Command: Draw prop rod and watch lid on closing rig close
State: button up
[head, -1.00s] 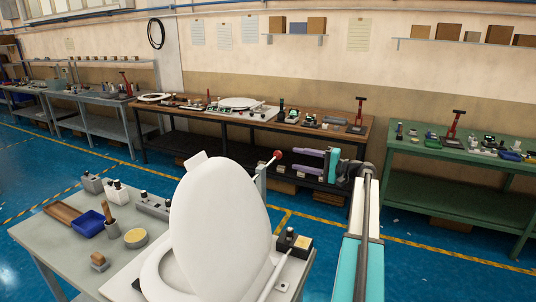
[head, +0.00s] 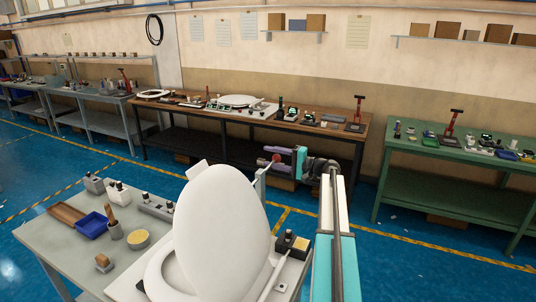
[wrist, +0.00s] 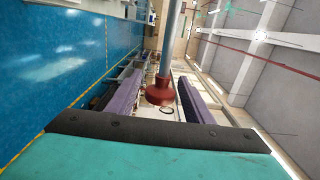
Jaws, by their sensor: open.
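The white toilet lid (head: 222,225) stands raised, leaning slightly back, on the closing rig at the front of the grey bench. A pale upright post (head: 259,187) stands close behind its right edge. The prop rod's red knob (head: 276,158) shows near the top of that post, partly hidden by my gripper (head: 273,161). In the wrist view, the grey rod (wrist: 170,40) and its red knob (wrist: 160,93) sit between my two purple fingers (wrist: 161,98). The fingers are open, with a visible gap on each side of the knob.
The grey bench (head: 65,250) also holds a wooden tray (head: 66,214), a blue bin (head: 90,226), a yellow-topped round pot (head: 138,239) and a small box with a yellow pad (head: 293,243). A long brown bench (head: 330,128) and a green bench (head: 430,185) stand behind. Blue floor between is clear.

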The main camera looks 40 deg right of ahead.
jog(key=shift+x, duration=0.8)
grip_shut()
